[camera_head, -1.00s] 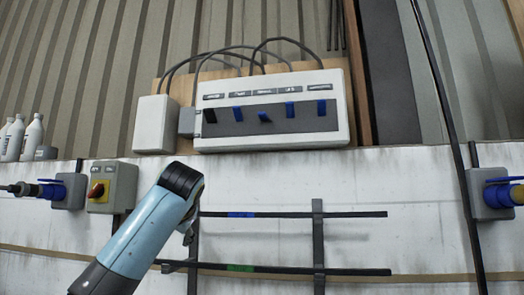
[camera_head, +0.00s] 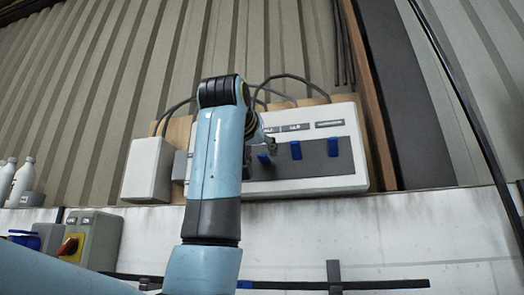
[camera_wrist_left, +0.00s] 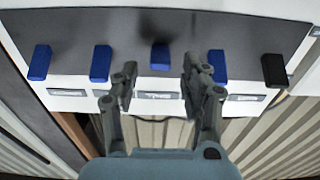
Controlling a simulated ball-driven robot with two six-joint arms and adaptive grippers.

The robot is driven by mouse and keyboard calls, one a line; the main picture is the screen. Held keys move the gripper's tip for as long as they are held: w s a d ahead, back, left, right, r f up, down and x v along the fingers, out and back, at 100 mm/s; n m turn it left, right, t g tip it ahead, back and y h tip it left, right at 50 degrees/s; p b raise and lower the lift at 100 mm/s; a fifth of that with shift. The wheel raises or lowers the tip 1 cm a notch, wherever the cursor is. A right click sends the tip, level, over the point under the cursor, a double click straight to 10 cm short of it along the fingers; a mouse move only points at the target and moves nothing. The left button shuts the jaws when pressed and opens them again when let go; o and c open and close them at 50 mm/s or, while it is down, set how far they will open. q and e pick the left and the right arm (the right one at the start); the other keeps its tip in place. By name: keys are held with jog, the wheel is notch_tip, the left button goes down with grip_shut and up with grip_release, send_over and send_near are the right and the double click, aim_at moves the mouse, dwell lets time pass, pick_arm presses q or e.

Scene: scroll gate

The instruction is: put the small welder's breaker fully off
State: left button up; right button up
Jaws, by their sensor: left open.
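The breaker panel (camera_head: 340,185) is a white box on the wall with a dark strip carrying a black lever and several blue ones. The middle blue breaker lever (camera_head: 264,159) sits lower and more tilted than its neighbours (camera_head: 295,150). In the left wrist view, the middle blue lever (camera_wrist_left: 160,57) lies between and just beyond my open fingertips, with the black lever (camera_wrist_left: 274,69) far right. The labels are too small to read surely, so I cannot tell which is the small welder's. My left gripper (camera_head: 268,143) is open at the panel; my arm hides the panel's left part.
A white box (camera_head: 147,170) stands left of the panel, with cables above. A grey box with a red-yellow rotary switch (camera_head: 72,246) is lower left. A dark rail (camera_head: 385,284) crosses the wall below. Neighbouring levers stand close to my fingers.

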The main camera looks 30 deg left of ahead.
aim_at(264, 159)
pick_arm(q)
jog(key=x, duration=0.2)
jog(key=shift+w+a+p, duration=0.15)
jog(key=shift+w+p, duration=0.15)
jog(key=shift+w, duration=0.1)
jog(key=c, duration=0.8)
grip_shut()
pick_arm(e)
jog(key=shift+w+a+r, duration=0.2)
jog(key=shift+w, duration=0.25)
jog(key=shift+w+a+r, duration=0.15)
jog(key=shift+w, duration=0.25)
